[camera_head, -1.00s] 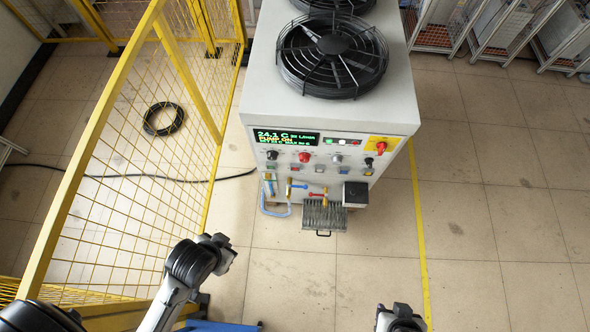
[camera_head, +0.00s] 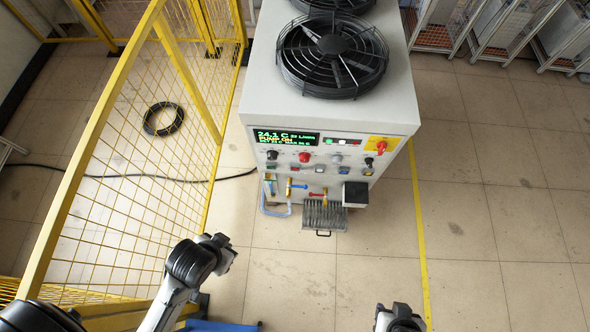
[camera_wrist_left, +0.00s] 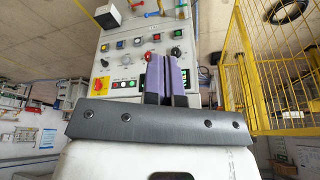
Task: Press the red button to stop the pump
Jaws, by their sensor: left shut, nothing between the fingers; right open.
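The cabinet (camera_head: 226,100) stands at the centre of the head view; its green display (camera_head: 286,137) reads 24.1 C and PUMP ON. A small red button (camera_head: 293,168) is in the row of buttons under the knobs. It also shows in the left wrist view (camera_wrist_left: 156,36), where the panel appears upside down. My left gripper (camera_wrist_left: 166,58) has its purple fingers shut and empty, in front of the panel in that view and apart from the red button. The fingers hide part of the panel. My right gripper (camera_head: 398,318) is open at the bottom of the head view.
A red knob (camera_head: 304,157) and a red switch on a yellow plate (camera_head: 381,147) are also on the panel. Pipes and valves (camera_head: 297,185) stick out below. A yellow mesh fence (camera_head: 125,150) stands left. The floor in front of the cabinet is clear.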

